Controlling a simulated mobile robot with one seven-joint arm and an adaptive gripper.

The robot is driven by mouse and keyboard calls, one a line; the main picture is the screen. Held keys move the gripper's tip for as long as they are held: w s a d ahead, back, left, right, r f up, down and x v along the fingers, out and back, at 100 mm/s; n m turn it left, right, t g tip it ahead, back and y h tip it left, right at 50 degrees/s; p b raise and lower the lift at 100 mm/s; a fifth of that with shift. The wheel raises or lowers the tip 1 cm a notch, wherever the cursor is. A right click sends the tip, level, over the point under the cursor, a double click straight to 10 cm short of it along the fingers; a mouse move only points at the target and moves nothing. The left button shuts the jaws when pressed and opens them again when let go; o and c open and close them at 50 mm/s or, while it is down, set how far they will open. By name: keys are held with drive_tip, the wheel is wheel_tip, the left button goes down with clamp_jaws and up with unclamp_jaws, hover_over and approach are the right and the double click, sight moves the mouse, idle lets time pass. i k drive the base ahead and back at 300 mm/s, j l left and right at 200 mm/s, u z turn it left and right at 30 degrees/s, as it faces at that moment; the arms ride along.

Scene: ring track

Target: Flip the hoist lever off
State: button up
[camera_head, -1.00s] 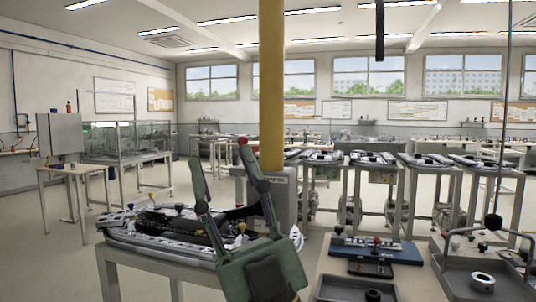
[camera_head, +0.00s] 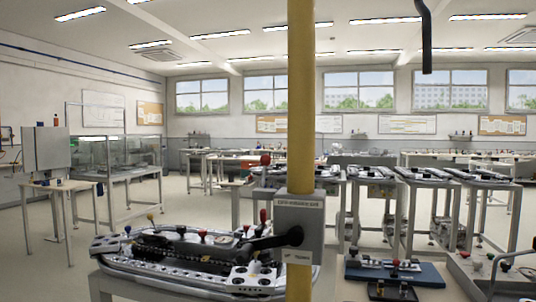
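A grey box (camera_head: 312,222) with a small label is fixed to the yellow post (camera_head: 301,110), just right of the picture's middle. A black lever-like arm with a rounded end (camera_head: 291,237) crosses in front of the post at the box and points left. A red knob (camera_head: 264,216) on a short stem stands left of the box. I cannot tell which part is the hoist lever or whether it is on or off. The label is too small to read. My gripper is not in view.
A table with a ring track (camera_head: 125,262) and several coloured knobs stands in front, left of the post. A blue tray (camera_head: 425,272) and a grey tray are at lower right. A black pipe (camera_head: 425,40) hangs from above. Open floor lies at left.

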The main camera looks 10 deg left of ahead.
sight(266, 159)
drive_tip(key=i+u, duration=0.35)
drive_tip(key=i, duration=0.7)
